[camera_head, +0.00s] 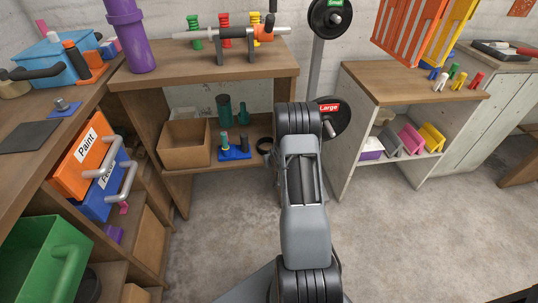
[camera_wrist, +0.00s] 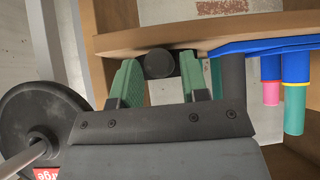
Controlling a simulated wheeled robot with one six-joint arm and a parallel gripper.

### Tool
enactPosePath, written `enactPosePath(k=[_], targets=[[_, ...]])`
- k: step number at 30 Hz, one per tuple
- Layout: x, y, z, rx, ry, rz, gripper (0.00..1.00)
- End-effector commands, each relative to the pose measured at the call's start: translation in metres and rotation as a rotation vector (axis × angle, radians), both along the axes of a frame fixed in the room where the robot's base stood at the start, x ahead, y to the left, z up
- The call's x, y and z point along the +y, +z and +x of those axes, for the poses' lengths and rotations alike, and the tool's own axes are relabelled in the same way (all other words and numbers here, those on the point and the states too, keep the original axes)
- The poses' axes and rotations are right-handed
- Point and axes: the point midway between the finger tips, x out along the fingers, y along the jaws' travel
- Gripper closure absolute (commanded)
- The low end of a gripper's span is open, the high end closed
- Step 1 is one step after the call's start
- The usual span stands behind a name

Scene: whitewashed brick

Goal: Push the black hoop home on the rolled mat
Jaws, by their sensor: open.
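My gripper (camera_wrist: 159,76) shows in the wrist view with its two green-padded fingers apart. A dark round thing (camera_wrist: 158,63) shows between the fingertips, close to the wooden shelf edge; I cannot tell whether it touches a finger. In the head view a black ring-like thing (camera_head: 265,146), likely the black hoop, is on the lower shelf just left of my arm, which partly hides that area and the gripper. A purple upright roll (camera_head: 129,42) with a collar stands at the upper left. A dark green cylinder (camera_head: 224,110) stands on the shelf.
A blue base (camera_head: 235,153) with upright pegs stands on the lower shelf beside a cardboard box (camera_head: 185,144). The black weight plates are close right of the arm, the lower one also in the wrist view (camera_wrist: 28,120). The floor (camera_head: 410,225) at right is clear.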

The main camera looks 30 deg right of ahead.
Motion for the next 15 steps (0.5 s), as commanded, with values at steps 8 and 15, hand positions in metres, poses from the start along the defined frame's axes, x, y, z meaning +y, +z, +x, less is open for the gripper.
enactPosePath(k=[8,15], targets=[[-0.0020,-0.0057,0.0055,0.001,-0.001,0.001,0.59],[-0.0020,-0.0055,0.0053,0.000,-0.001,0.001,0.73]])
